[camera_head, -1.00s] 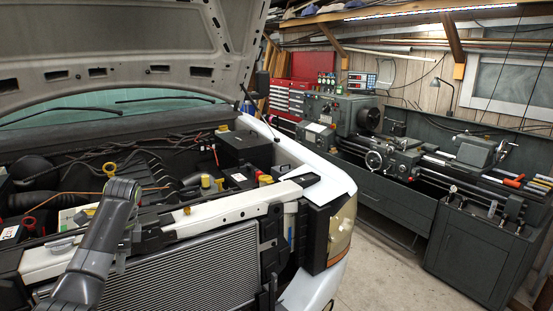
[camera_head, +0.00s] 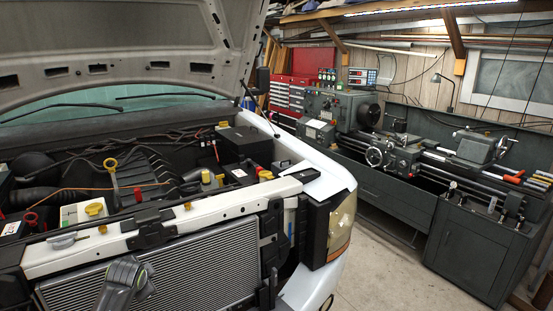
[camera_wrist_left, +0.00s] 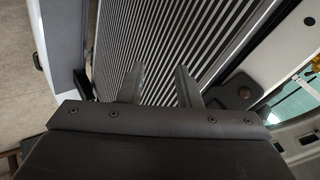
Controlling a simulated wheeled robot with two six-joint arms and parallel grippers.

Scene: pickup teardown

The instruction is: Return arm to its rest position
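My left gripper (camera_wrist_left: 159,75) shows in the left wrist view with its two dark fingers spread apart and nothing between them. It faces the radiator (camera_wrist_left: 165,40), and I cannot tell the exact gap. In the head view one grey link of my arm (camera_head: 124,281) shows at the bottom, in front of the radiator (camera_head: 185,265) and below the white front crossbar (camera_head: 90,246). That arm's gripper is hidden in the head view. My right arm and gripper are in neither view.
The truck's hood (camera_head: 125,45) is raised over the open engine bay. A black battery box (camera_head: 243,147) and a headlight (camera_head: 341,227) are at its right. A green-grey lathe (camera_head: 375,205) stands along the right wall. Concrete floor (camera_head: 385,270) lies clear between truck and lathe.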

